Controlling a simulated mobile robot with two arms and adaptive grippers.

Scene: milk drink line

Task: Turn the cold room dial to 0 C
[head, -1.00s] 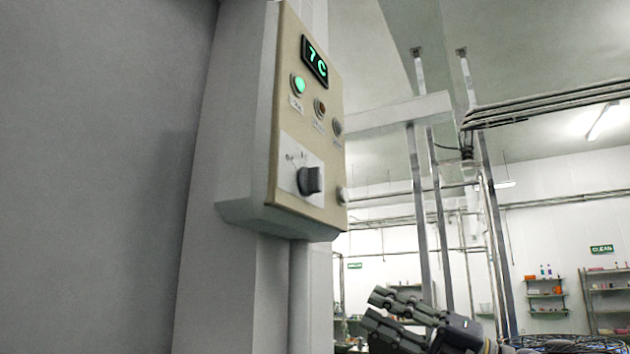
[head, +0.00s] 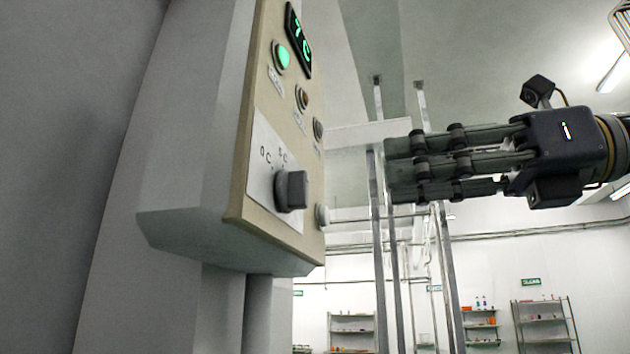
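The dial (head: 291,190) is a dark grey knob on a white plate (head: 262,165) low on the beige front of the wall-mounted control box (head: 235,195). Marks reading 0 C and 5 C show above and left of the knob; the knob's exact setting is hard to read at this slant. A display (head: 298,40) with green characters is at the top; its number is unclear now. My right gripper (head: 390,170) is right of the box, higher than the dial and apart from it. Its fingers are straight, empty and point left, and it looks open. My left gripper is not in view.
A round knob (head: 322,215) sticks out at the box's right edge. Metal posts (head: 385,260) and shelves (head: 350,330) stand farther back.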

